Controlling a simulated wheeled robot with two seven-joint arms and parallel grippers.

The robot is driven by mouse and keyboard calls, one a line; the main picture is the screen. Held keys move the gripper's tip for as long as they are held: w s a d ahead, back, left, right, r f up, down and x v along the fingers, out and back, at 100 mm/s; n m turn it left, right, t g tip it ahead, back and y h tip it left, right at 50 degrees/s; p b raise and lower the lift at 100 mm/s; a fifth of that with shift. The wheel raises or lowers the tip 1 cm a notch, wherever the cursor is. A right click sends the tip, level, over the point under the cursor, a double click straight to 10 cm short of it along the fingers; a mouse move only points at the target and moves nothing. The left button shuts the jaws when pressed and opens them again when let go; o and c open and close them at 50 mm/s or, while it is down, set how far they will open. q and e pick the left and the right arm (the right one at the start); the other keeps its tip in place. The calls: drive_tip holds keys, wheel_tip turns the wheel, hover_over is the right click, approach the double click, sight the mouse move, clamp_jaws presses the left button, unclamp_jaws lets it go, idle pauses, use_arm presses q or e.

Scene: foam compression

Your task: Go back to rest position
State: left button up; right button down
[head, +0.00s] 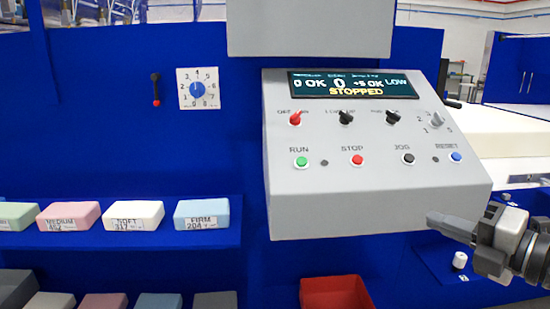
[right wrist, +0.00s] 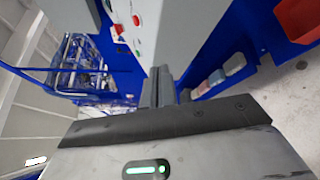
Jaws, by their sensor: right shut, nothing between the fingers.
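My right gripper (head: 450,228) is at the lower right of the head view, beside the lower right corner of the grey control panel (head: 360,215). Its fingers are shut with nothing between them and point left toward the panel. In the right wrist view the shut fingers (right wrist: 158,88) show in the middle, with the panel (right wrist: 180,35) beyond them. The panel's display (head: 352,84) reads STOPPED. Below it are several knobs and the RUN (head: 301,161), STOP (head: 357,159), JOG (head: 408,158) and RESET (head: 455,156) buttons. My left gripper is not in view.
A red bin (head: 335,292) is below the panel. A dial (head: 198,89) and a small lever (head: 155,88) are on the blue wall.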

drive_tip(key=s+a+f+m+t+h, duration=0.1)
drive_tip(key=s+a+f+m+h, duration=0.1)
drive_tip(key=f+m, duration=0.6)
drive_tip(key=s+a+f+m+h, duration=0.2)
drive_tip(key=s+f+m, duration=0.1)
drive_tip(key=f+m, duration=0.55)
drive_tip(key=s+a+f+m+g+h, duration=0.1)
drive_tip(key=s+a+f+m+g, duration=0.1)
drive_tip(key=s+a+f+m, duration=0.2)
drive_tip(key=s+a+f+m+g+h, duration=0.1)
drive_tip(key=s+a+f+m+g, duration=0.1)
drive_tip(key=s+a+f+m, duration=0.3)
drive_tip(key=s+f+m, duration=0.1)
drive_tip(key=s+f, duration=0.2)
drive_tip(key=f, duration=0.3)
drive_tip(key=shift+s+a, duration=0.15)
drive_tip(key=shift+s, duration=0.2)
drive_tip(key=shift+m, duration=0.25)
